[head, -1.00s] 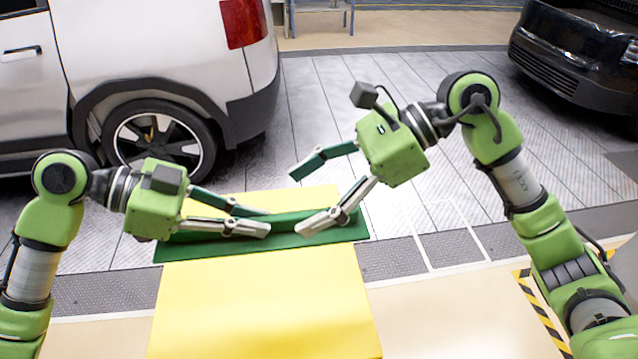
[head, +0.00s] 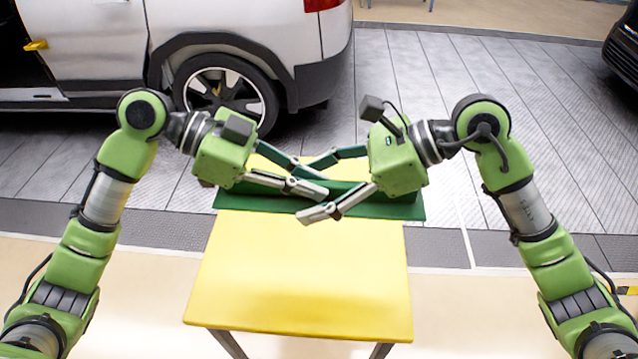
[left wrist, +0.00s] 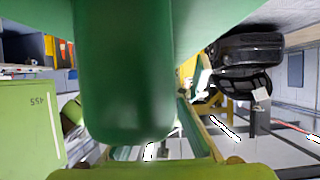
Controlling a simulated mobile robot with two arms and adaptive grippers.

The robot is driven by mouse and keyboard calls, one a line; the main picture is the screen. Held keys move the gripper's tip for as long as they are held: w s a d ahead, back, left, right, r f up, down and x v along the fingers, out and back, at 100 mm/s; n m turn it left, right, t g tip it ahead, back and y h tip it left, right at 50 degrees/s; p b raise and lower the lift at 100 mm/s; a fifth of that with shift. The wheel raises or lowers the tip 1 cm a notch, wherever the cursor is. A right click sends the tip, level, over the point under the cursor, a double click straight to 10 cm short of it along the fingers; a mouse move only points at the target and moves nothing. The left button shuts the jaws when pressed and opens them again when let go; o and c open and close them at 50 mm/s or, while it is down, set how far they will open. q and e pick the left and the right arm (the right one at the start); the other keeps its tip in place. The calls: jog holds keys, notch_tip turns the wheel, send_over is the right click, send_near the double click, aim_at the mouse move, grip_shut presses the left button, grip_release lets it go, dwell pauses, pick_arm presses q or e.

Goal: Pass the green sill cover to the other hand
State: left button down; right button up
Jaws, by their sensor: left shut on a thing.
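The green sill cover (head: 402,208) is a long dark green strip lying crosswise over the far end of the yellow table. Its middle is partly hidden behind my grippers. I cannot tell whether it touches the table. My left gripper (head: 325,184) comes in from the left and is shut on the cover. In the left wrist view the green cover (left wrist: 125,70) fills the upper middle, close to the camera. My right gripper (head: 306,191) comes in from the right with its fingers spread apart, one beyond and one in front of the left fingertips. It does not hold the cover.
The yellow table (head: 300,285) has a bare top in front of the cover. A white car (head: 225,55) with an open door stands behind on the left. Part of a black vehicle (head: 622,50) shows at the far right. The grey floor (head: 450,110) between them is clear.

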jog(key=c, duration=0.9)
pick_arm(q)
jog(key=c, duration=2)
grip_release()
